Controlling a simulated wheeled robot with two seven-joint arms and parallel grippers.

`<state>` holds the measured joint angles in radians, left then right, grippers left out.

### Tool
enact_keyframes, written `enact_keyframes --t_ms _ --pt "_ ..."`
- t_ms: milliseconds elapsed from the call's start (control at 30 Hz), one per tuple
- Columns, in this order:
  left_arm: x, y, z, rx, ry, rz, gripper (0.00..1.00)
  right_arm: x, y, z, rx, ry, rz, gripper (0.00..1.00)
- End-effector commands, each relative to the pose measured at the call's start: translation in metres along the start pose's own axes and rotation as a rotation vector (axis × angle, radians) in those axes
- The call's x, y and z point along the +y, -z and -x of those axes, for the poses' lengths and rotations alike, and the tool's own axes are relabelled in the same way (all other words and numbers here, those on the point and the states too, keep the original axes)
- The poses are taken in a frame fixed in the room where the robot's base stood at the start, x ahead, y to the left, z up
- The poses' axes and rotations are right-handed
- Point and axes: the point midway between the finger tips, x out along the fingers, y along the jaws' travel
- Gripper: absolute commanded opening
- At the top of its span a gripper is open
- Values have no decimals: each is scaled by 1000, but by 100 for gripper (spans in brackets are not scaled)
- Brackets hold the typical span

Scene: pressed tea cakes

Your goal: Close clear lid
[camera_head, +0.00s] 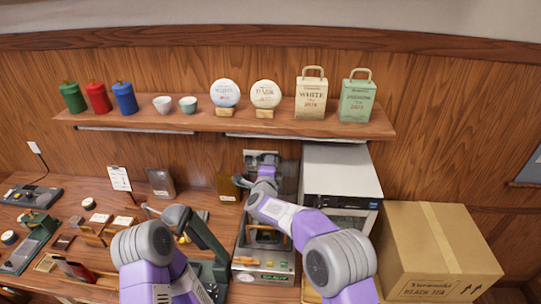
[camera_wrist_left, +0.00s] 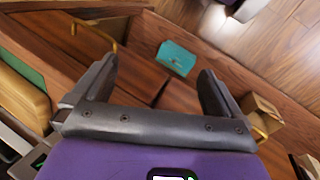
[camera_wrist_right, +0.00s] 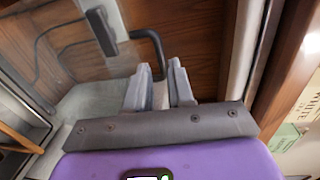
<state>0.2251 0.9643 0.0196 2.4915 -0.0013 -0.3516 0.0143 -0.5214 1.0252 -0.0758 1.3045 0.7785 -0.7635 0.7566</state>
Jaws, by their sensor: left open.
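The machine (camera_head: 263,277) with the clear lid stands on the bench left of the cardboard box. Its clear lid (camera_wrist_right: 75,45) appears as a see-through panel at the upper left of the right wrist view, raised behind the machine. A curved black handle (camera_wrist_right: 150,45) is beside the lid. My right gripper (camera_head: 262,160) reaches over the machine to its back. In the right wrist view its fingers (camera_wrist_right: 160,68) are close together at the black handle's end; whether they grip it is unclear. My left gripper (camera_wrist_left: 157,65) is open and empty, away from the machine.
A white-topped appliance (camera_head: 342,172) stands right of the machine, beside a large cardboard box (camera_head: 435,250). A wall shelf (camera_head: 225,122) above holds canisters, cups, tea cakes and bags. A teal box (camera_wrist_left: 176,58) lies below my left gripper. Small tools crowd the bench at left.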

Motion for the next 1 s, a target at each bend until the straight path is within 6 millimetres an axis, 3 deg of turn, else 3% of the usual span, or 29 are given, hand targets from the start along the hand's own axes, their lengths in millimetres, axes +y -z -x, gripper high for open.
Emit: enact_keyframes --t_ms 333,800,967,1000 --pt "5 0 12 1 0 0 100 -1 0 -35 1 0 1 23" --pt "5 0 14 1 0 0 100 0 0 -42 0 0 1 23" --pt "5 0 14 1 0 0 100 0 0 -42 0 0 1 0" --pt "5 0 14 1 0 0 100 0 0 -42 0 0 1 0"
